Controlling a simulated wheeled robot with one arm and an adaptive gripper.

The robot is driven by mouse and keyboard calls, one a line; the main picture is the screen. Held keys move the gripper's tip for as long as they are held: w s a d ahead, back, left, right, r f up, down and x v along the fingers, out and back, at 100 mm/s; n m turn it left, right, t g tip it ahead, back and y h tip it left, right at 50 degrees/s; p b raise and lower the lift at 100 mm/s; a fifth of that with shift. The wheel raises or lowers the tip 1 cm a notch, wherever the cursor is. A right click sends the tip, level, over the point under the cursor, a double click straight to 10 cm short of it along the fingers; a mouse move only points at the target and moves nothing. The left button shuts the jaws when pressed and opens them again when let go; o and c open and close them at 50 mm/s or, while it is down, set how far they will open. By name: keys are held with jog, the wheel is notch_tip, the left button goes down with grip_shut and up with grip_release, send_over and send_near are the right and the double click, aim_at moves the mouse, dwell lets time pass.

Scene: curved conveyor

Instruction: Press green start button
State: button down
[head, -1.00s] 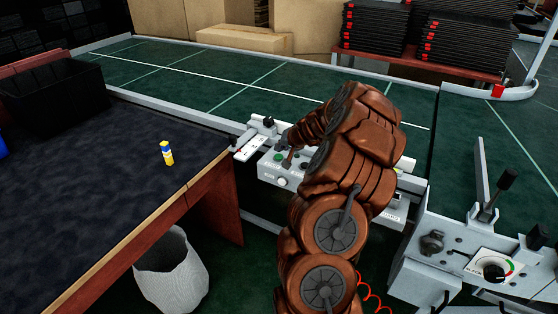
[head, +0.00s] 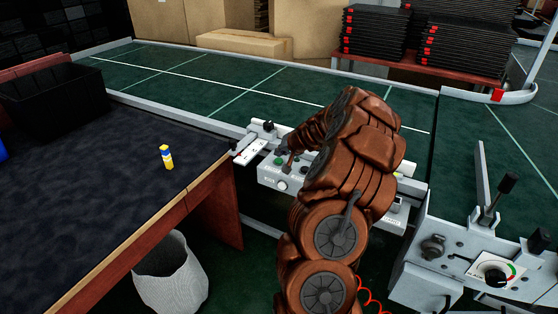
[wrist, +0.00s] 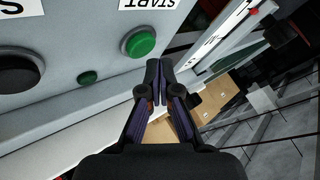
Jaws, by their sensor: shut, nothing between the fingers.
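The green start button (wrist: 140,42) is round and raised in a dark ring, on a light grey control panel (wrist: 60,30). A white label reading START, upside down, sits beside it in the wrist view. In the head view the green button (head: 279,161) shows at the left of the control box (head: 268,172), close to my gripper (head: 289,158). In the wrist view my gripper (wrist: 158,72) is shut and empty, its dark fingertips just below the button in the picture. I see no clear contact; the exact gap cannot be told.
A large black button (wrist: 15,72) and a small green one (wrist: 88,77) are on the same panel. The dark table (head: 100,175) with a yellow item (head: 166,157) stands left, a bin (head: 172,275) below. The green conveyor (head: 190,72) runs behind. A lever unit (head: 440,250) stands right.

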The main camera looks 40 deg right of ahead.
aim_at(280, 160)
jog(key=shift+f, duration=0.2)
dwell(0.5)
jog(key=shift+f+b, duration=0.25)
jog(key=shift+b, duration=0.3)
jog(key=shift+f+b, duration=0.4)
dwell(0.5)
jog(key=shift+r, duration=0.1)
dwell(0.3)
jog(key=shift+r+p, duration=0.4)
jog(key=shift+r, duration=0.4)
jog(key=shift+r+p, duration=1.35)
jog(key=shift+r, duration=1.15)
